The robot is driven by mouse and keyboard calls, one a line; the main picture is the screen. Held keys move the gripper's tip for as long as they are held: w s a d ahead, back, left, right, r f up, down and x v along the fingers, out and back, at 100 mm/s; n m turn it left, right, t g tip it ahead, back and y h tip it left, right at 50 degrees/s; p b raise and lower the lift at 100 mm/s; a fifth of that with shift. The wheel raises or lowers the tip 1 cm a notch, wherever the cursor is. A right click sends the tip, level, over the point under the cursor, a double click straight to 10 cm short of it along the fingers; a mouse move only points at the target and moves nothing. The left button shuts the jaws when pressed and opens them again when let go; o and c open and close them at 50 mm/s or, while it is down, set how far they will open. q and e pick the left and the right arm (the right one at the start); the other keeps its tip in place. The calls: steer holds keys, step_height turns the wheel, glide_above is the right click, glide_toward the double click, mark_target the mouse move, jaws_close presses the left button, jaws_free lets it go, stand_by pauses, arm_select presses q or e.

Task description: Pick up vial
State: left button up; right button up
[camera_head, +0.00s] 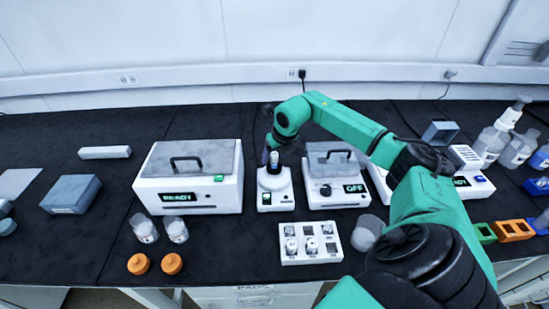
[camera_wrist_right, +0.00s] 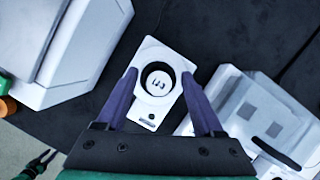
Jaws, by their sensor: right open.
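A vial (camera_wrist_right: 158,83) stands upright in the dark round well of a small white device (camera_wrist_right: 150,112); its pale marked cap faces the right wrist camera. In the head view the device (camera_head: 275,201) stands between two larger instruments, with the vial (camera_head: 274,168) at its top. My right gripper (camera_wrist_right: 160,88) is open. Its two purple fingers lie on either side of the vial in the wrist view, with visible gaps. In the head view the right gripper (camera_head: 268,153) is just above and behind the device, partly hidden by its arm.
A white lidded READY instrument (camera_head: 188,195) stands close left, and an OFF instrument (camera_head: 337,195) close right. A white rack (camera_head: 290,258) with several vials is in front. Beakers (camera_head: 145,230) and orange caps (camera_head: 138,264) are at front left. The dark bench around them has clear patches.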

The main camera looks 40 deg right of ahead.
steer(key=shift+w+f, duration=0.15)
steer(key=shift+f, duration=0.05)
steer(key=shift+r, duration=0.1)
jaws_close()
steer(key=shift+r, duration=0.5)
step_height(320, 180, up, 14)
steer(key=b, duration=0.1)
step_height(320, 180, up, 5)
glide_above(274, 153)
step_height(274, 153, up, 6)
steer(key=p, duration=0.7)
